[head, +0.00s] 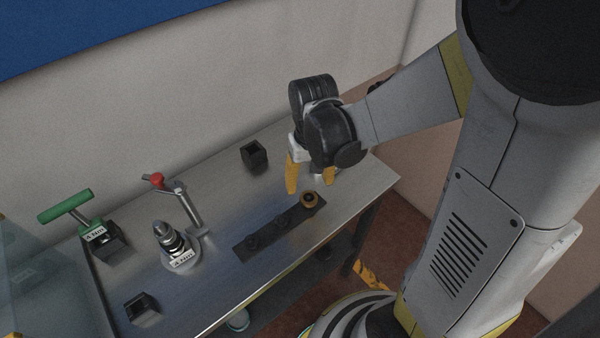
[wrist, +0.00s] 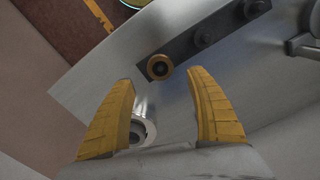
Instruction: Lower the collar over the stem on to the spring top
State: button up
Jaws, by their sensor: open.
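A brass-coloured ring with a dark centre, likely the collar (head: 309,200), sits at the right end of a dark strip (head: 270,231). It also shows in the wrist view (wrist: 159,67), just beyond and between the fingertips. My gripper (head: 309,190) is open and empty above the table's right part, its yellow fingers pointing down; in the wrist view the fingers (wrist: 161,76) are spread apart. They do not hold the ring. A metal fixture with an upright stack (head: 165,237), seemingly the stem and spring, stands left of the strip. The spring's coils are too small to tell.
A silver hollow cylinder (wrist: 143,130) stands below the fingers. A red-knobbed lever (head: 157,181) rises beside the fixture. A green-handled tool (head: 66,206) stands at the left. Black open boxes (head: 254,154) stand at the back and front left (head: 142,309). The table's right edge is close.

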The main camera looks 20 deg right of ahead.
aim_at(309, 197)
notch_tip(309, 197, down, 6)
jog(key=b, duration=0.2)
jog(key=shift+b, duration=0.3)
jog(key=shift+s, duration=0.1)
jog(key=shift+c, duration=0.5)
jog(key=c, duration=1.2)
jog(key=shift+r, duration=0.1)
